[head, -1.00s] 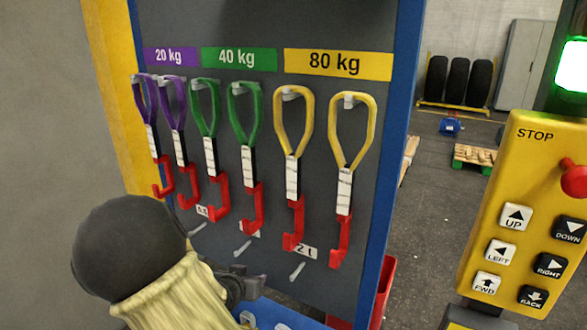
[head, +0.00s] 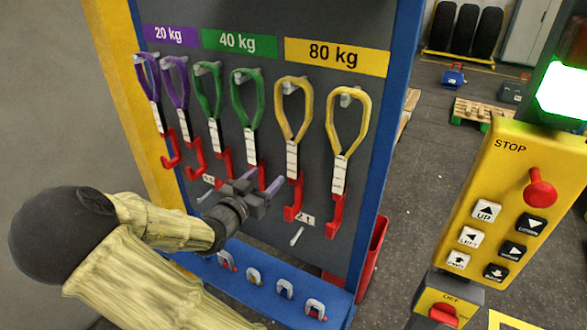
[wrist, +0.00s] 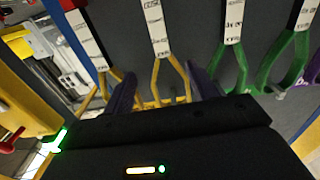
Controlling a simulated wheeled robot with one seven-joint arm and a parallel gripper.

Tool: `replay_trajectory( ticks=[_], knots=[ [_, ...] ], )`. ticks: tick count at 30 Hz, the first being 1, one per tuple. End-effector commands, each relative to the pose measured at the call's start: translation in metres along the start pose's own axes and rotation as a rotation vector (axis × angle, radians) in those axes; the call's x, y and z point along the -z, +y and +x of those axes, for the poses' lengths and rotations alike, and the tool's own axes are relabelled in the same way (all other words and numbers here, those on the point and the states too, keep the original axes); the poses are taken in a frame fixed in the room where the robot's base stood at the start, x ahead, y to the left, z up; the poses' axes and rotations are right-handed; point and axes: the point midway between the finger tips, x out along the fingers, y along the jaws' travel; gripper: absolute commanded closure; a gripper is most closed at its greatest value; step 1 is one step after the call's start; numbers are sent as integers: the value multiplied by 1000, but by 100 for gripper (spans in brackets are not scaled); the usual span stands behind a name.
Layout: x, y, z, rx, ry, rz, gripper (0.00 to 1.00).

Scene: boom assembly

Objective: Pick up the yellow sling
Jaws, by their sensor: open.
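Two yellow slings hang on the board under the 80 kg label: the left one (head: 292,110) and the right one (head: 347,120). Each has a white tag and a red hook below its loop. My gripper (head: 262,182) is open and empty, left of the left yellow sling's lower part and in front of the green slings' hooks in the head view. In the wrist view the two dark fingers (wrist: 162,92) stand apart, with the left yellow sling's loop (wrist: 160,80) showing between them. The picture does not settle how far the fingers are from the sling. The other yellow sling (wrist: 102,82) shows outside the left finger.
Green slings (head: 245,100) and purple slings (head: 178,85) hang to the left. A blue shelf (head: 225,290) with several shackles juts out below the board. A yellow control panel (head: 500,200) with a red stop button stands at the right. A red bin (head: 375,250) is beside the board.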

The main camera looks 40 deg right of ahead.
Motion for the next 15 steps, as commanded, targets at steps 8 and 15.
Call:
replay_trajectory(
  ticks=[8, 15],
  knots=[
    [1, 1, 28, -4, -1, -3, 42],
    [2, 1, 66, -4, -1, -2, 42]
  ],
)
